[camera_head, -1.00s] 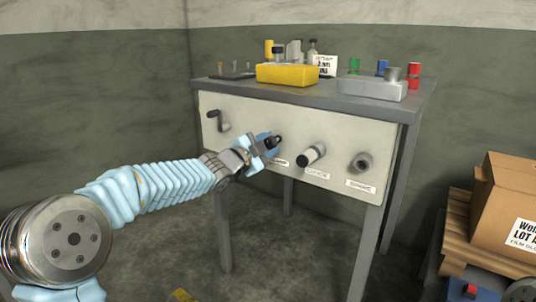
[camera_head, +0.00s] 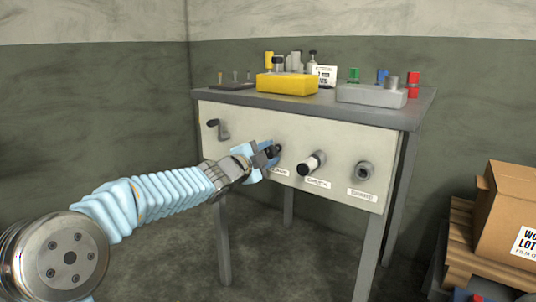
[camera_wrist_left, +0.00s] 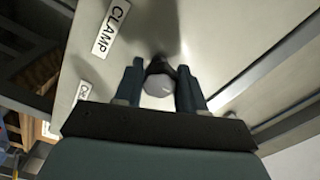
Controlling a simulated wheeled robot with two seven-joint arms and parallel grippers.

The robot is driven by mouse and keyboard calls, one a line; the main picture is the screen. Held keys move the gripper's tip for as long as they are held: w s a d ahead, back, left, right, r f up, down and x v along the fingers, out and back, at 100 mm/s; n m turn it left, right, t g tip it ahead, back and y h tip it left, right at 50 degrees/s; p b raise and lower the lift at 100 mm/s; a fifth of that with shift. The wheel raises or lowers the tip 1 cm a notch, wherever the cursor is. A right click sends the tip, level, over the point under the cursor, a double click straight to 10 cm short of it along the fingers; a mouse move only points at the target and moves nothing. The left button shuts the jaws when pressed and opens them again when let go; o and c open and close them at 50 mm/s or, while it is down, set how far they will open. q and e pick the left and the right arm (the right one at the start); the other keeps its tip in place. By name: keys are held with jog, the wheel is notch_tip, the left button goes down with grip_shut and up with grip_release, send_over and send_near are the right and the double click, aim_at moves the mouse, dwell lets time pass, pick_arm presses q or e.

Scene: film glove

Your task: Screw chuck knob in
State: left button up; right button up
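My left gripper (camera_head: 268,157) reaches in from the left to the pale front panel (camera_head: 335,153) of a bench. Its two blue fingers are on either side of a small dark knob (camera_head: 275,151) on that panel. In the left wrist view the knob (camera_wrist_left: 158,86) shows a round grey end between the fingertips, close to both. I cannot tell whether the fingers press on it. A label reading CLAMP (camera_wrist_left: 111,28) is on the panel near it. My right gripper is not in view.
A dark crank (camera_head: 219,130) is left of the gripper. A light-ended knob (camera_head: 312,163) and a grey round fitting (camera_head: 363,171) are to the right. A yellow block (camera_head: 287,83) and a grey block (camera_head: 371,95) stand on top. A cardboard box (camera_head: 507,212) is at right.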

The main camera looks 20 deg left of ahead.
pick_arm(q)
jog(key=o, duration=0.4)
jog(key=shift+a+f, duration=0.1)
jog(key=shift+o, duration=0.2)
jog(key=v, duration=1.3)
jog(key=shift+s, duration=0.4)
jog(key=s+d+f+n+g+p, duration=0.1)
jog(key=d+f+n+g+p, duration=0.2)
jog(key=f, duration=0.7)
jog(key=d+f+n+g+y+p, duration=0.15)
jog(key=f+n, duration=0.25)
jog(key=f, duration=0.6)
jog(key=s+d+f+n+g+p, duration=0.1)
jog(key=d+f+n+g+p, duration=0.2)
jog(key=f, duration=0.7)
jog(key=s+d+f+n+g+p, duration=0.1)
jog(key=s+d+f+n+g, duration=0.2)
jog(key=s+f, duration=0.5)
jog(key=s+d+f+n+g+p, duration=0.2)
jog(key=s+f+n+g, duration=0.3)
jog(key=s+f, duration=0.4)
jog(key=s+d, duration=0.1)
jog(key=s, duration=0.5)
jog(key=shift+f+n+g+y, duration=0.3)
jog(key=shift+n+g+y, duration=0.05)
jog(key=shift+n, duration=0.05)
